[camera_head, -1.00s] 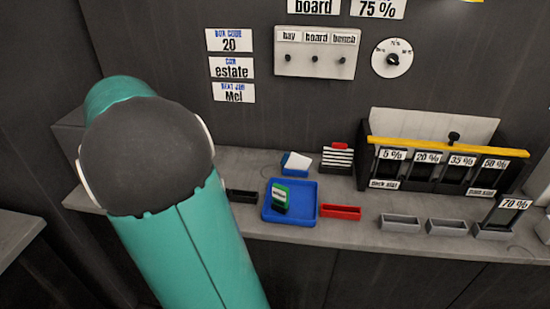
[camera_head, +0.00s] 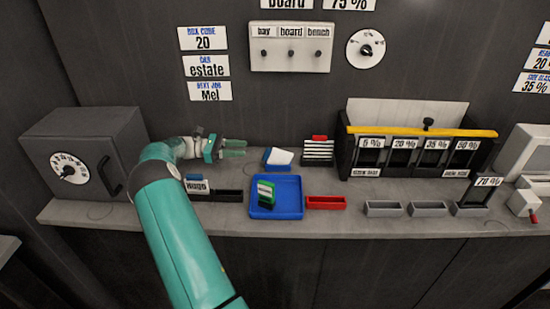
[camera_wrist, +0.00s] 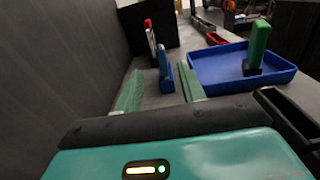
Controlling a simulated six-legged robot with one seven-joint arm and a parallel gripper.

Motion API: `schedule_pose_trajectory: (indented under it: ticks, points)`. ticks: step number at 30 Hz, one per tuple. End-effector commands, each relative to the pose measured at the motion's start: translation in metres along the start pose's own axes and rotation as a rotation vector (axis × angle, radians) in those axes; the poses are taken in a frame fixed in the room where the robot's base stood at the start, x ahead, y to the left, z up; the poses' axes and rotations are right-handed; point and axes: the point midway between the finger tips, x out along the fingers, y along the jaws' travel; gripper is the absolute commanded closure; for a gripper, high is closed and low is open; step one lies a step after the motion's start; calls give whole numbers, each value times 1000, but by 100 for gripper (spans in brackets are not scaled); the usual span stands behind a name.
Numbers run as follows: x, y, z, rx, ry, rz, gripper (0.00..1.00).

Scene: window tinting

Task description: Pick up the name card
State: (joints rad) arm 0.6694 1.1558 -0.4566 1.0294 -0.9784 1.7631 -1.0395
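My gripper (camera_head: 232,148) is stretched out to the right above the back of the bench. Its two green fingers are apart, with nothing between the tips. A white card (camera_head: 284,156) leans in a small blue holder (camera_head: 275,166), a little right of the fingertips. In the wrist view the blue holder (camera_wrist: 165,72) stands just beyond the gap between the fingers (camera_wrist: 160,92), not touched by them as far as I can tell. A card reading "HUGO" (camera_head: 197,187) stands beside my forearm, left of a black tray (camera_head: 229,196). Which of these is the name card I cannot tell.
A blue tray (camera_head: 290,207) with a green-topped block (camera_head: 267,193) lies in front. A striped stack with a red top (camera_head: 319,150), a red tray (camera_head: 326,202) and a film rack (camera_head: 417,155) stand right. A grey box with a dial (camera_head: 88,150) stands left.

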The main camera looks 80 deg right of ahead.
Motion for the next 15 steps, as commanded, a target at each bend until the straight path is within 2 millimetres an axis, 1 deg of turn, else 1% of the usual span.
schedule_pose_trajectory:
  ticks: [4,9,12,15]
  points:
    - [22,-1,0,-3,-1,-3,60]
    - [56,-1,-1,-4,1,-2,60]
    - [72,-1,-1,-2,1,-1,60]
    - [80,-1,-2,-2,1,1,60]
